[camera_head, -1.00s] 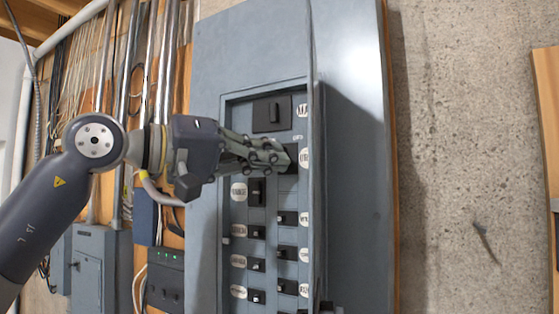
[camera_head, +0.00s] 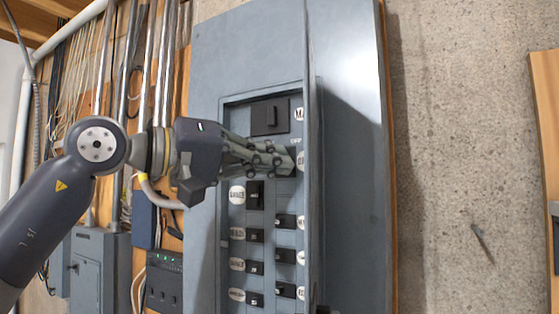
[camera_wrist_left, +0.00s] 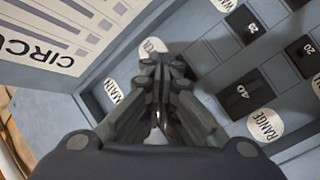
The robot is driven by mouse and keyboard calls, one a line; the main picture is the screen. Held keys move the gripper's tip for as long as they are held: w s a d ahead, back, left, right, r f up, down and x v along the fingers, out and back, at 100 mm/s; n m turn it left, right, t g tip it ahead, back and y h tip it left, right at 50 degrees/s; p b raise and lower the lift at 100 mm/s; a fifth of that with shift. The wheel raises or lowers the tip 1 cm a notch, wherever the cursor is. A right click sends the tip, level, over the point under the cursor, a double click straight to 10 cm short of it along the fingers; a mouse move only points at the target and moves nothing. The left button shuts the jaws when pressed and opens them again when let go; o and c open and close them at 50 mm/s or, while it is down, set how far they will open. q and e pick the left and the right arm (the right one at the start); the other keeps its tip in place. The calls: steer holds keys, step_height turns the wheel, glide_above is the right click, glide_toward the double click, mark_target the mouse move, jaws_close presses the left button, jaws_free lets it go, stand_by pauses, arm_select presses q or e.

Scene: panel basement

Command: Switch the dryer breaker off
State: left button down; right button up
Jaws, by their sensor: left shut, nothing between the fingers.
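The grey breaker panel (camera_head: 225,60) stands open, with black breakers in two columns. The dryer breaker, in the top right place under the main breaker (camera_head: 270,117), is mostly hidden behind my left gripper (camera_head: 291,160). A partly cut-off round label (camera_head: 301,160) shows beside it. My left gripper is shut and empty, its fingertips at that breaker; I cannot tell whether they touch it. In the left wrist view the closed fingers (camera_wrist_left: 162,65) cover the breaker, with a partly hidden white label (camera_wrist_left: 152,47) just beyond. The handle's position is hidden. My right gripper is not in view.
The range breaker (camera_head: 255,194), marked 40 in the wrist view (camera_wrist_left: 245,92), sits below left of the fingers. Several smaller breakers lie lower. The panel's open door (camera_head: 350,200) stands close on the right. Conduits and cables (camera_head: 130,70) run at left.

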arm_select(q)
steer(key=shift+a, duration=0.1)
steer(key=s+a+b, duration=0.2)
steer(key=s+a, duration=0.2)
steer(key=s, duration=0.1)
steer(key=shift+s+b, duration=0.25)
steer(key=shift+b, duration=0.15)
stand_by(0.4)
stand_by(0.4)
